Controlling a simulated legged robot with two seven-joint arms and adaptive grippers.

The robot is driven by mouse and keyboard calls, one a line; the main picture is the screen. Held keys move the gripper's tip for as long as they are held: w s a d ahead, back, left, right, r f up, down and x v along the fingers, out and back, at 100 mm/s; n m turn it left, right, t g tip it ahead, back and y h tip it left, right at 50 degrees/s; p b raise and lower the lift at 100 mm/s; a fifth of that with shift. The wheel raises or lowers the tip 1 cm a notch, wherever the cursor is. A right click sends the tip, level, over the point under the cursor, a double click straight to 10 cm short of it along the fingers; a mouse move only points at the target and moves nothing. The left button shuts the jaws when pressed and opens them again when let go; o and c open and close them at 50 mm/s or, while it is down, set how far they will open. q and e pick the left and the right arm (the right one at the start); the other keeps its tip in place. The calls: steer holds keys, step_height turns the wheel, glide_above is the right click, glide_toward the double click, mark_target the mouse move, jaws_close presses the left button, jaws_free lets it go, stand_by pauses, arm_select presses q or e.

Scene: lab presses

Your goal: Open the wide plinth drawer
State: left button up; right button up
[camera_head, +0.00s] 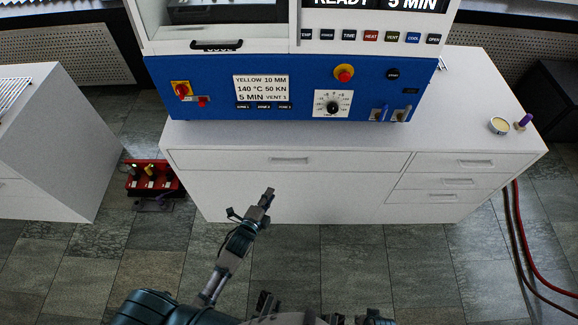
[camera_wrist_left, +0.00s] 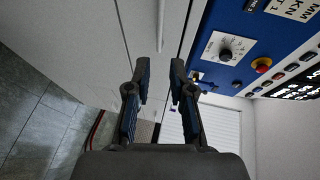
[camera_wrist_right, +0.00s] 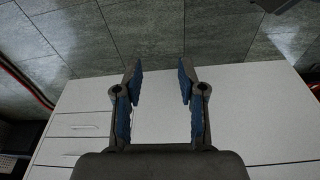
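The wide plinth drawer (camera_head: 235,161) is the long white front below the blue press panel. Its slot-like grey handle (camera_head: 289,160) is at the middle, and the drawer looks closed. My left gripper (camera_head: 267,197) is in front of the plinth, below and a little left of the handle. In the left wrist view my left gripper (camera_wrist_left: 160,75) has its fingers apart with nothing between them; a handle (camera_wrist_left: 160,26) shows beyond the fingertips. In the right wrist view my right gripper (camera_wrist_right: 160,75) is open and empty, with white cabinet faces behind it.
Three narrow drawers (camera_head: 455,181) are stacked at the plinth's right. A red crate (camera_head: 153,181) stands on the floor at left, beside a white cabinet (camera_head: 50,140). A tape-like roll (camera_head: 499,126) and a purple item (camera_head: 524,121) are on the plinth top. Red hoses (camera_head: 519,235) run at right.

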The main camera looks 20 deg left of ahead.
mark_target(288, 165)
arm_select(q)
steer(key=b+x, duration=0.3)
steer(key=x, duration=1.3)
steer(key=shift+w+a+f+b, duration=0.1)
steer(key=shift+w+a+b, duration=0.1)
steer(key=shift+b, duration=0.1)
steer(key=shift+w+d, duration=0.1)
steer(key=shift+w, duration=0.25)
arm_select(e)
steer(key=w+a+r+t, duration=0.1)
steer(key=w+r+t, duration=0.1)
steer(key=r, duration=0.6)
steer(key=shift+w+t+y, duration=0.3)
steer(key=shift+w+t, duration=0.1)
steer(key=shift+w, duration=0.35)
steer(key=shift+a, duration=0.1)
arm_select(q)
jaws_close()
